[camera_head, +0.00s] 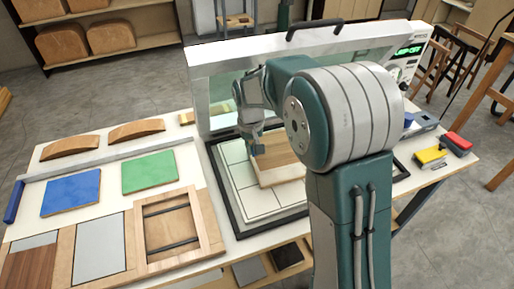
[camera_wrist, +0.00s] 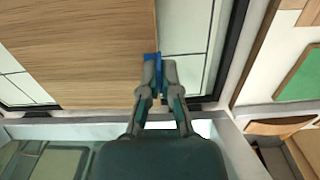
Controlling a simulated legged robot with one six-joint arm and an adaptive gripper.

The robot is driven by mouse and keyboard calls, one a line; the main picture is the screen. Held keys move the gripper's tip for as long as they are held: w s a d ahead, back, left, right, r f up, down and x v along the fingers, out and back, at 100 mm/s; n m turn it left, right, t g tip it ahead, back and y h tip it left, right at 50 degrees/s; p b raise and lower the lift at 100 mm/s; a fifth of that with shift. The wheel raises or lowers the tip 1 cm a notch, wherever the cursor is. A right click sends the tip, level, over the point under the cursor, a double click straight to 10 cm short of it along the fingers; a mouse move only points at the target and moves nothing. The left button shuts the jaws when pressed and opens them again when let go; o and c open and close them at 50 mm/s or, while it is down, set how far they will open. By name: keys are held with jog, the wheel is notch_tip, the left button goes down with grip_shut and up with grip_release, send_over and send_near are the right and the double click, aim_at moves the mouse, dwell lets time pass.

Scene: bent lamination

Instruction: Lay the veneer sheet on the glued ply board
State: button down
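A wood-grained sheet (camera_head: 278,152), which looks like the veneer, lies over a paler board (camera_head: 283,175) on the light-tiled bed of the open press. I cannot tell whether they touch all over, and glue is not visible. In the wrist view the sheet (camera_wrist: 85,45) fills the upper left. My gripper (camera_head: 253,148) is low at the sheet's left edge. In the wrist view, my gripper's fingers (camera_wrist: 158,65) are close together at the sheet's edge, with a small blue tab (camera_wrist: 151,57) between their tips.
The press lid (camera_head: 225,95) stands raised behind the bed, which has a dark frame (camera_head: 231,221). A blue panel (camera_head: 71,193), a green panel (camera_head: 148,171) and an open wooden frame (camera_head: 172,226) lie left. Yellow and red blocks (camera_head: 430,156) sit at right.

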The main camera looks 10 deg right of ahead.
aim_at(255, 168)
jog(key=shift+f, duration=0.7)
jog(key=shift+d+f, duration=0.7)
jog(key=shift+f, duration=1.05)
jog(key=shift+a+f, duration=0.5)
jog(key=shift+f, duration=0.05)
jog(key=shift+d, duration=0.1)
jog(key=shift+d, duration=0.25)
jog(key=shift+s+a, duration=0.1)
jog(key=shift+a, duration=0.2)
jog(key=shift+d+f, duration=0.15)
jog(key=shift+d, duration=0.05)
